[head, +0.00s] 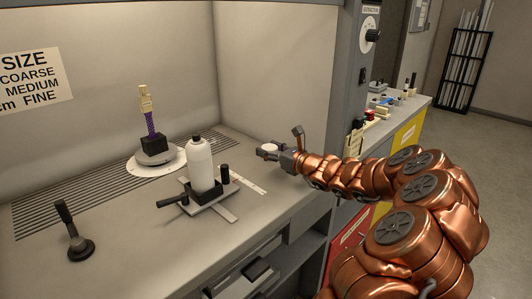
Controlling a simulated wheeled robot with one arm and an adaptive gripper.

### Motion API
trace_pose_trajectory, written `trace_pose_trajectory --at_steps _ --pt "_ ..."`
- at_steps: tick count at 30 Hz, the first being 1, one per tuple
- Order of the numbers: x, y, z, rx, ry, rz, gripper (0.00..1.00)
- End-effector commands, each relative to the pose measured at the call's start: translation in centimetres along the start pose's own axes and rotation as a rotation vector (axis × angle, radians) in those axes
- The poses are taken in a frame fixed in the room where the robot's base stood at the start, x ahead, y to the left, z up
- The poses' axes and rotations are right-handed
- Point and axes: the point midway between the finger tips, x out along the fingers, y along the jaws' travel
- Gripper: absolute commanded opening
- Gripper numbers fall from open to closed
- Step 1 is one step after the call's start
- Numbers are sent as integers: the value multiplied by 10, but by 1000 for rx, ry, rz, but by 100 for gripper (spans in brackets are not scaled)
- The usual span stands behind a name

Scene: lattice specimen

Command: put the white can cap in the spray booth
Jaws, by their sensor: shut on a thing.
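My copper arm reaches in from the right, and my gripper (282,148) is inside the spray booth (272,65), over the right part of its floor. It is shut on the small white can cap (268,147), which shows partly at the fingers. I cannot tell whether the cap touches the floor. The white spray can (200,164) stands upright in a dark holder to the left of my gripper, its dark top bare.
A figure on a purple lattice column (150,122) stands on a round turntable (170,163) at the back. A black-handled tool (73,234) stands front left. A pale strip (248,186) lies below my gripper.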

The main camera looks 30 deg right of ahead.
Motion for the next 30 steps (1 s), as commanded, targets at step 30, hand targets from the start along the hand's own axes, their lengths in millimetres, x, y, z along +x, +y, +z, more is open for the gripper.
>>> trace_pose_trajectory --at_steps 30 --pt "43 -26 -38 0 -1 0 27"
